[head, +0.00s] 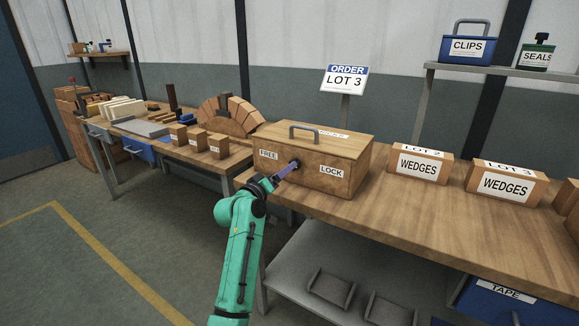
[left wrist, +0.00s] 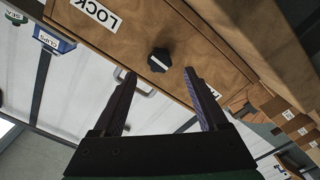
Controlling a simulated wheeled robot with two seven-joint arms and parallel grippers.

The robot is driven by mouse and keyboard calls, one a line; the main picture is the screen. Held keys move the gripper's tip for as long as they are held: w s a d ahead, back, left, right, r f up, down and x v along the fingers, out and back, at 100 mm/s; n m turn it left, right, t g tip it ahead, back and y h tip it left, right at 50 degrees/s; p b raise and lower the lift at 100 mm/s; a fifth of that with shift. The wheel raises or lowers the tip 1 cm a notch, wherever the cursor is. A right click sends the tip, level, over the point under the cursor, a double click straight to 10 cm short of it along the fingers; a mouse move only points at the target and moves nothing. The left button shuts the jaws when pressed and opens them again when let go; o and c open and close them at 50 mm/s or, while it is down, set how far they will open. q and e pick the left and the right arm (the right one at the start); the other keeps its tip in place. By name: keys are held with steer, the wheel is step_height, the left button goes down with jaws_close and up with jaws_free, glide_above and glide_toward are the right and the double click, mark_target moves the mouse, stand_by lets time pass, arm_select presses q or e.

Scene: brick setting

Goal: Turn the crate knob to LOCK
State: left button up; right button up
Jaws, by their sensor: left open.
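The wooden crate (head: 330,183) stands on the workbench with its lid shut. Its front has a FREE label (head: 269,154) on the left and a LOCK label (head: 331,172) on the right. A dark knob (head: 296,164) sits between them. In the left wrist view the knob (left wrist: 159,60) shows a white stripe; I cannot tell which label it points to. The LOCK label (left wrist: 95,12) is at upper left there. My left gripper (head: 284,172) is in front of the knob, open and empty. In the wrist view its fingertips (left wrist: 158,75) lie either side of the knob, apparently short of it.
Wedge boxes (head: 419,164) (head: 506,184) stand right of the crate on the workbench (head: 400,215). An order sign (head: 345,80) rises behind it. Small labelled blocks (head: 197,140) and a brick arch (head: 229,115) are on the left table. Bare bench top lies in front of the wedge boxes.

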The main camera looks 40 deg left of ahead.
arm_select(q)
steer(key=w, duration=0.4)
steer(key=shift+a, duration=0.25)
steer(key=shift+c, duration=0.3)
jaws_close()
